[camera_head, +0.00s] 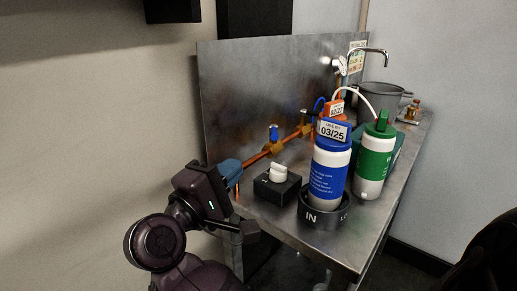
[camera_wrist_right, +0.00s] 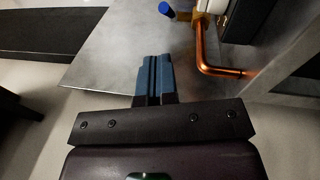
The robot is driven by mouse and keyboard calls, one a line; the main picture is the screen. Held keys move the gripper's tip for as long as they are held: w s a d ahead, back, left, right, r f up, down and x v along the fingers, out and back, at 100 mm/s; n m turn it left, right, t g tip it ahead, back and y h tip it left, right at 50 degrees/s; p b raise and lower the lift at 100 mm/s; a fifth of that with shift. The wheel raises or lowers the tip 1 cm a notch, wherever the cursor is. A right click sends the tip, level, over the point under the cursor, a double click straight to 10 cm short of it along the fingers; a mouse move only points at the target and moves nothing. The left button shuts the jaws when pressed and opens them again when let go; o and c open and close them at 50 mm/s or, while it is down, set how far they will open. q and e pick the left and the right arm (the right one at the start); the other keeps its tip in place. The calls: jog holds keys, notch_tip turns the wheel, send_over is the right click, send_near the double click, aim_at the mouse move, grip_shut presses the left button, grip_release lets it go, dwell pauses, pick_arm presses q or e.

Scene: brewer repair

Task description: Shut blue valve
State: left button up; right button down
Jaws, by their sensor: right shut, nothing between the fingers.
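The blue valve (camera_head: 274,132) sits on the copper pipe along the metal back panel. Its small blue handle stands upright in the head view. My left gripper is not in view.
A black box with a white knob (camera_head: 279,172) stands in front of the pipe. A blue-and-white filter (camera_head: 329,168) and a green-and-white filter (camera_head: 375,159) stand to the right. The copper pipe (camera_wrist_right: 203,50) bends close to the right of my fingers. A grey pot (camera_head: 379,97) stands farther back.

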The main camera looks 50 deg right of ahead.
aim_at(274, 132)
jog(key=shift+m, duration=0.3)
jog(key=x, duration=1)
jog(key=shift+w+f, duration=0.1)
jog(key=shift+f, duration=0.2)
